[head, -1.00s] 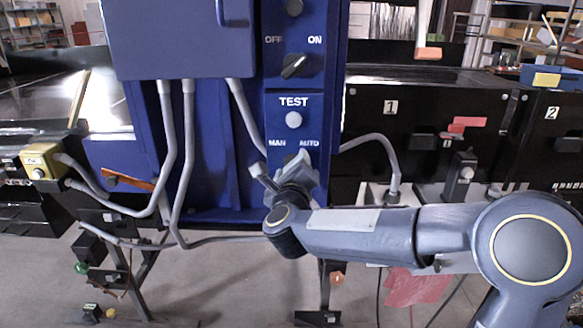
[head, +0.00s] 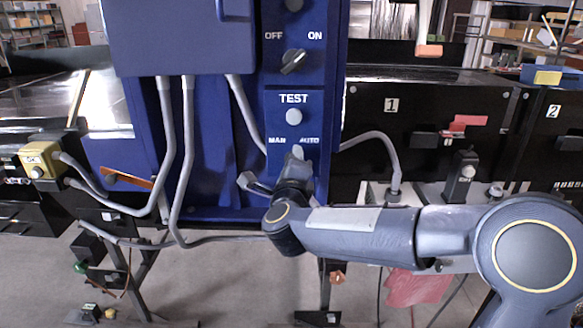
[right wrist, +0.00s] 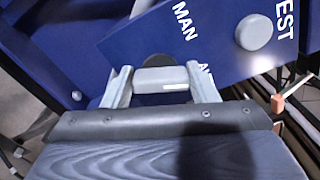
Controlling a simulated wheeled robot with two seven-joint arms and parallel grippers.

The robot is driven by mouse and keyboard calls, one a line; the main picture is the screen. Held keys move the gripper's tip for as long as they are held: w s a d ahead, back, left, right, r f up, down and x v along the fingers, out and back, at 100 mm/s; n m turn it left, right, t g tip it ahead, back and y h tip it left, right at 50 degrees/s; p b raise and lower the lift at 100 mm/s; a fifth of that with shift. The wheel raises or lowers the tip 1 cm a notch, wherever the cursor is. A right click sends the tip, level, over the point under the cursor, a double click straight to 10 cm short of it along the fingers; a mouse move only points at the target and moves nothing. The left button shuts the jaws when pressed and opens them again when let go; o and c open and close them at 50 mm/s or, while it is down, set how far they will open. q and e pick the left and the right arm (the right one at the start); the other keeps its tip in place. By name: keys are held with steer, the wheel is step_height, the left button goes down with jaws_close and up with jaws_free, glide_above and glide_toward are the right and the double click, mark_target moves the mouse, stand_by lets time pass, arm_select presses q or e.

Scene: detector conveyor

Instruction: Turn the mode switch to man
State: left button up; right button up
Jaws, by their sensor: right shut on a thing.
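The mode switch, a grey knob (right wrist: 160,79) on a dark round base, is on the blue panel (head: 277,163) below the MAN and AUTO labels. My right gripper (right wrist: 162,84) is shut on the knob, with one finger at each end in the right wrist view. In the head view, my right gripper (head: 271,167) is at the panel's lower part and hides the knob. The MAN label (head: 277,140) and AUTO label (head: 309,140) are just above. I cannot tell which label the knob points to. My left gripper is not in view.
Above the mode switch are a round TEST button (head: 294,116) and an OFF/ON switch (head: 293,61). Grey conduits (head: 167,150) run beside the panel. A black conveyor housing marked 1 (head: 430,120) stands to the right.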

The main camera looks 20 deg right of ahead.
steer(key=shift+f+n+p, duration=0.2)
steer(key=shift+n+p, duration=0.6)
steer(key=shift+n, duration=2.5)
steer(key=shift+f+n+p, duration=0.15)
steer(key=shift+n+p, duration=0.6)
steer(key=shift+n, duration=2.55)
steer(key=o, duration=1)
steer(key=shift+s, duration=0.1)
steer(key=b+v, duration=0.1)
steer(key=v, duration=0.6)
steer(key=shift+s+a+b, duration=0.1)
steer(key=shift+s+b, duration=0.2)
steer(key=shift+s, duration=0.05)
